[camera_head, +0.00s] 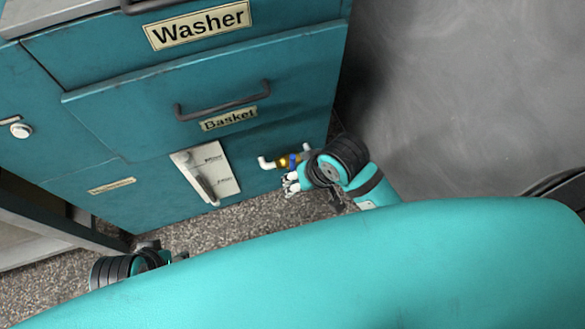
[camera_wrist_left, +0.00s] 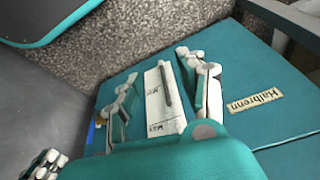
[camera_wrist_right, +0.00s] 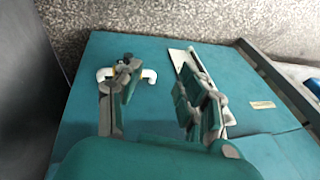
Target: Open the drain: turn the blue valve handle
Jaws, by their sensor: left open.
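The drain valve (camera_head: 283,161) is brass with a blue handle (camera_head: 293,160) between white pipe ends, low on the right of the teal cabinet front. My right gripper (camera_head: 293,182) is just below and beside it. In the right wrist view my right gripper (camera_wrist_right: 163,88) is open and empty, its left finger overlapping the valve between the white pipe ends (camera_wrist_right: 149,75); contact cannot be told. My left gripper (camera_wrist_left: 163,88) is open and empty, away to the left of the valve. In the left wrist view only a blue sliver of the handle (camera_wrist_left: 92,131) shows.
A white plate with a lever (camera_head: 216,162) is left of the valve. The Basket drawer with its grey handle (camera_head: 222,108) is above, the Washer drawer (camera_head: 198,24) higher. Speckled floor (camera_head: 230,222) is below. A grey wall or panel (camera_head: 460,90) is at right.

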